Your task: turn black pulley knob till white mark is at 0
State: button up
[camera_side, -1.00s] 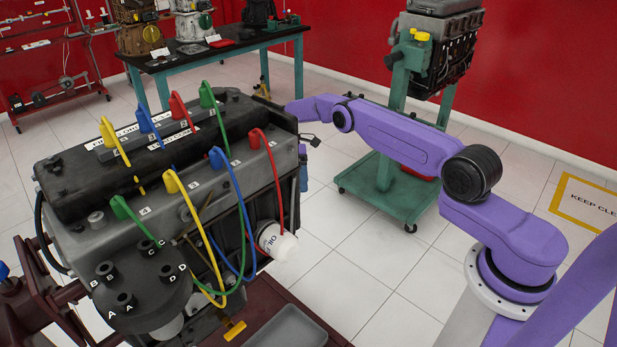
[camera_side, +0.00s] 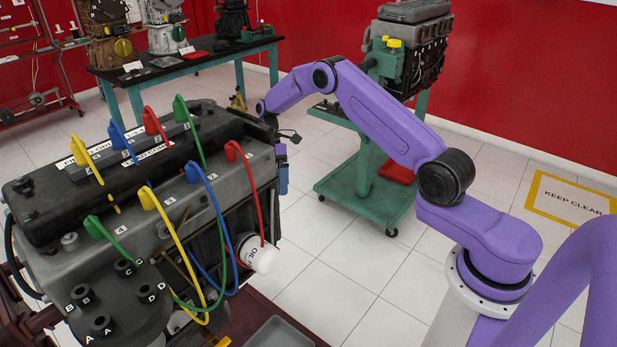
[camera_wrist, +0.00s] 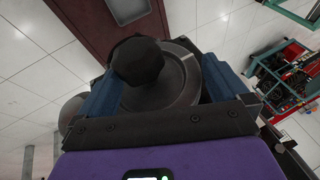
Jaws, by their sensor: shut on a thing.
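The black pulley knob (camera_wrist: 138,62) shows in the wrist view as a dark faceted knob in front of a round grey-black pulley disc (camera_wrist: 187,88). My gripper (camera_wrist: 163,72) has one blue finger on each side and is shut on the knob. The exact contact is partly hidden. A thin pale line shows on the disc's upper right, but I cannot tell if it is the white mark. No 0 is readable.
Coloured leads, including a red one (camera_side: 242,185), loop over the engine's near side. A white oil filter (camera_side: 258,253) sticks out below. A green wheeled stand (camera_side: 365,190) with another engine is behind my arm. Pale floor lies open between engine and my base.

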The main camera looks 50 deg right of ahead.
jog(key=s+r+g, duration=0.2)
jog(key=s+r, duration=0.6)
jog(key=s, duration=0.6)
jog(key=shift+r+g+y, duration=0.15)
jog(key=shift+g+y, duration=0.15)
jog(key=w+d+f+n+t+y, duration=0.3)
jog(key=w+d+t+y, duration=0.2)
jog(key=d, duration=0.4)
jog(key=w+d+f+n+t+y, duration=0.35)
jog(key=w+d+t, duration=0.2)
jog(key=d, duration=0.35)
jog(key=shift+g+y, duration=0.45)
jog(key=x, duration=1.7)
jog(key=shift+w+a, duration=0.3)
jog(key=shift+a, duration=0.05)
